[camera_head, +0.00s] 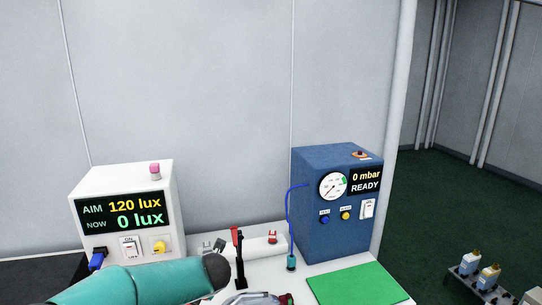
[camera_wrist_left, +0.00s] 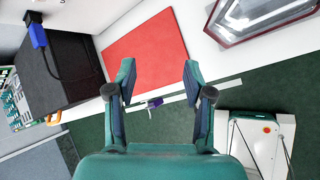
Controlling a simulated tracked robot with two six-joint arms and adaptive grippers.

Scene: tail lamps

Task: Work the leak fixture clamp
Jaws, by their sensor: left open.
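In the left wrist view my left gripper (camera_wrist_left: 158,78) is open and empty, above a red mat (camera_wrist_left: 145,45) and green floor. My right gripper is not in view.
A white light meter box (camera_head: 122,185) stands at left, reading 0 lux. A green mat (camera_head: 355,285) is clear at right. The left wrist view shows a lamp (camera_wrist_left: 262,12) and a black box (camera_wrist_left: 70,75).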

